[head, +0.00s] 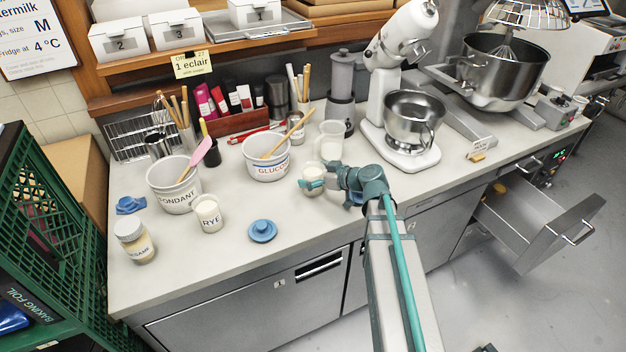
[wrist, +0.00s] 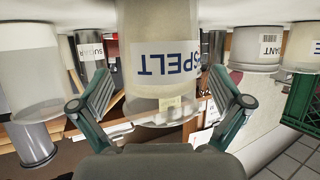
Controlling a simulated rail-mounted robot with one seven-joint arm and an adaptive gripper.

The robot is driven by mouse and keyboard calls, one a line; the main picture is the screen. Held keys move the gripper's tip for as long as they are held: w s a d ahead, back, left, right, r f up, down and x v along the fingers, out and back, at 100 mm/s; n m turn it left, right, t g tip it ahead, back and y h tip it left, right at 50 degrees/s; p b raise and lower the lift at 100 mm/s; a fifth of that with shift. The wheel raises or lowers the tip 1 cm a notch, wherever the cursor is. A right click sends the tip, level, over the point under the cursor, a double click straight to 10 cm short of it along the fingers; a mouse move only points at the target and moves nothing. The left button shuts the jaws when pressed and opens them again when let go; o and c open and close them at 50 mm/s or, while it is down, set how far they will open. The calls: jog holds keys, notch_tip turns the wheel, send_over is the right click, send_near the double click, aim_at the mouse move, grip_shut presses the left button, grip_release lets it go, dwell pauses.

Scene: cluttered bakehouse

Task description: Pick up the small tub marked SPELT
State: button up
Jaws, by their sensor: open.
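The small tub marked SPELT (wrist: 165,62) fills the middle of the wrist view, where the picture is upside down. It is a pale see-through tub with a white label. In the head view it is the small tub (head: 311,171) on the worktop, partly hidden by my gripper (head: 314,184). My gripper also shows in the wrist view (wrist: 160,85). It is open, with one finger on each side of the tub and a narrow gap at each side. The tub appears to stand on the worktop.
The GLUCOSE tub (head: 266,165) stands to the left, and a clear jug (head: 332,138) is close behind. The RYE tub (head: 208,216) and a blue lid (head: 262,231) are farther left. A stand mixer (head: 400,145) is to the right. A drawer (head: 520,225) hangs open at right.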

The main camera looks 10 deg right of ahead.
jog(key=shift+c, duration=0.3)
jog(key=c, duration=1.4)
jog(key=shift+r, duration=0.15)
